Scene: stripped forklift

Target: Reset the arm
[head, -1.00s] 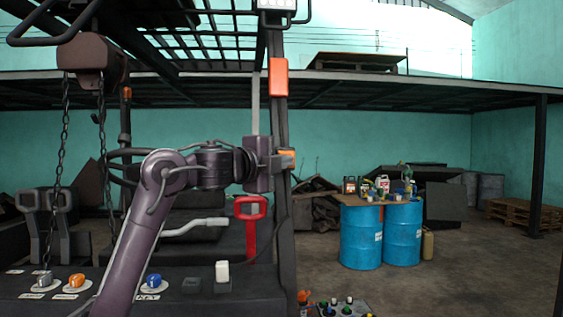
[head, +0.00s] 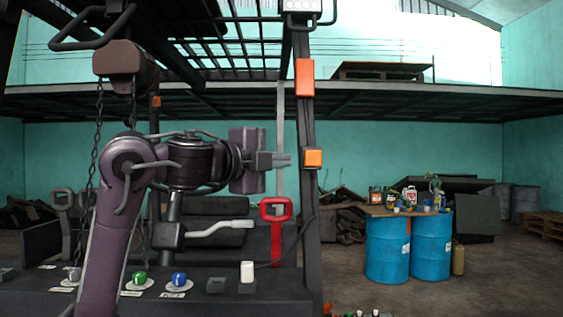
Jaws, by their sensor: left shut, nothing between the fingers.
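My left arm rises from the lower left and bends to the right. My left gripper (head: 282,160) is shut and empty, pointing right, with its tips just left of the dark forklift post in the picture. An orange block (head: 313,158) on that post shows to the right of the tips, with a small gap in the picture. A red handle (head: 276,210) stands below the gripper. A grey bent lever (head: 218,230) lies below the wrist. My right gripper is not in view.
The control panel (head: 262,294) bears a green knob (head: 139,278), a blue knob (head: 179,279) and a white switch (head: 247,271). A chain (head: 93,165) hangs beside my arm. Blue barrels (head: 431,248) under a cluttered board stand right.

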